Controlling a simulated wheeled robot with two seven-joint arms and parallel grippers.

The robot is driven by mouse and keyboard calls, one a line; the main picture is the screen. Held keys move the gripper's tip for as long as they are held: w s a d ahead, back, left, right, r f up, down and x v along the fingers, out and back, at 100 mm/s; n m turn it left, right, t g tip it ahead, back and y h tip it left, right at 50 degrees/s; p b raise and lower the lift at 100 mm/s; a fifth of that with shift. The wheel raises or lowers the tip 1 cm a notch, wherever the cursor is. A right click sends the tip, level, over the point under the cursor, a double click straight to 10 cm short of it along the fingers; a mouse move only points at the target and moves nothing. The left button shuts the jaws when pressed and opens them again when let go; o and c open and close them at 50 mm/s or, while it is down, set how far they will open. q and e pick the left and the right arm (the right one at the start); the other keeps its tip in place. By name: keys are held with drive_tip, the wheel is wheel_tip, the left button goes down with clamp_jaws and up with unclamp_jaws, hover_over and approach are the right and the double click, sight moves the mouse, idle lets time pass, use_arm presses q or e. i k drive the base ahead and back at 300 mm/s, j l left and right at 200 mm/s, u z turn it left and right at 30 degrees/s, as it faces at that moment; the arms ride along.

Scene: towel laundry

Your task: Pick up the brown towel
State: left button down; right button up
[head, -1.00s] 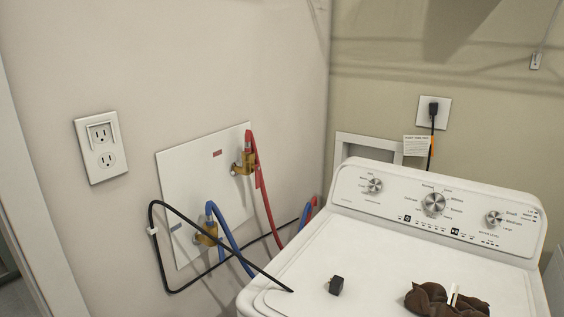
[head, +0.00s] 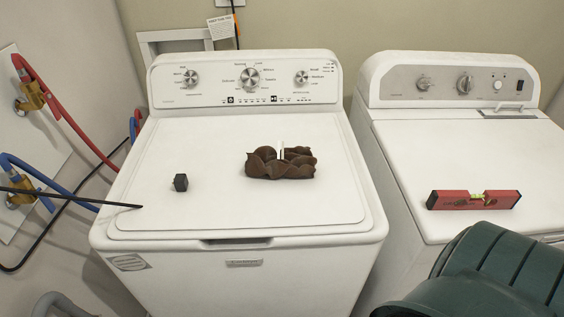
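The brown towel (head: 281,168) lies crumpled in a low heap on the lid of the left white washer (head: 215,215), right of the lid's middle. A thin white upright piece stands at the towel's centre; I cannot tell what it is. Neither of my grippers shows in the head view, so nothing of mine is seen near the towel.
A small black block (head: 181,182) sits on the same lid, left of the towel. A second white machine (head: 400,150) stands to the right with a red spirit level (head: 474,200) on top. A dark green bin (head: 500,265) fills the lower right. Hoses (head: 70,125) run along the left wall.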

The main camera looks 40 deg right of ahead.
sight(297, 161)
drive_tip(key=z, duration=2.35)
drive_tip(key=k+l, duration=0.2)
drive_tip(key=k, duration=0.3)
drive_tip(key=k+l, duration=0.15)
drive_tip(key=k, duration=0.4)
